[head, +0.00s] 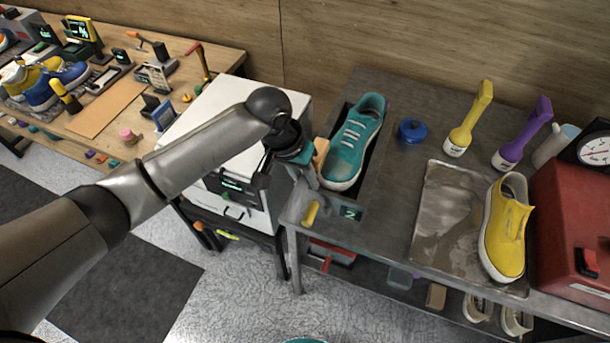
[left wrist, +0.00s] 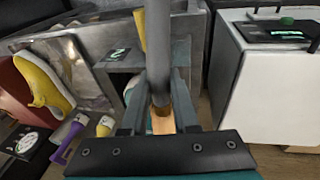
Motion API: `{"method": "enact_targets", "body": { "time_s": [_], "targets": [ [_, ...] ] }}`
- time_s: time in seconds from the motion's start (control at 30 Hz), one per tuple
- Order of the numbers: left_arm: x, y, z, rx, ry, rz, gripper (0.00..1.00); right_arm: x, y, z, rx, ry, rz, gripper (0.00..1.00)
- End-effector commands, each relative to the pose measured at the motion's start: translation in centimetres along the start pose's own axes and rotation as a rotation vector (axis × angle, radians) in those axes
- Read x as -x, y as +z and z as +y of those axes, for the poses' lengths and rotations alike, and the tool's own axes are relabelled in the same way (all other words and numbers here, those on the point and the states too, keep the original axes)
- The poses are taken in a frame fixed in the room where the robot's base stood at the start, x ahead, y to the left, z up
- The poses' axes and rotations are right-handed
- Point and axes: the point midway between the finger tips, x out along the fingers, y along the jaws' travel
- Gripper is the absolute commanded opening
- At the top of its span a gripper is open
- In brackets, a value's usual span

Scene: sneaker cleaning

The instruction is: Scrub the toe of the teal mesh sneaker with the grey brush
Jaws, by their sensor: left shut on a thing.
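The teal mesh sneaker (head: 346,155) lies in a dark bay marked 2 (head: 374,178), with its toe towards me. My left gripper (head: 303,168) is just left of the toe in the head view. It is shut on a grey handle, which I take for the grey brush (left wrist: 181,85), in the left wrist view. The brush's bristles are hidden, and I cannot tell whether it touches the shoe. A tan piece (head: 321,150) shows between gripper and shoe; I cannot tell what it belongs to. My right gripper is not in view.
A yellow brush (head: 468,120) and a purple brush (head: 522,135) stand at the back right. A yellow shoe (head: 504,230) rests on a wet metal tray (head: 440,215) beside a red box (head: 570,225). A blue round pot (head: 412,131) is right of the bay. A white cabinet (head: 215,115) stands left.

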Motion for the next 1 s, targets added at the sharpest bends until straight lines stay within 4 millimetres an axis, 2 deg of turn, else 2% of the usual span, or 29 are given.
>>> {"method": "enact_targets", "body": {
  "time_s": [0.77,1.0],
  "targets": [
    [-1.6,-0.1,-0.2,0.000,0.001,0.000,0.00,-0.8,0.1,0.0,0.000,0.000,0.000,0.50],
    [-1.5,0.0,0.5,-0.002,0.001,-0.002,0.00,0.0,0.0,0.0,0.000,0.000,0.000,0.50]
  ]
}}
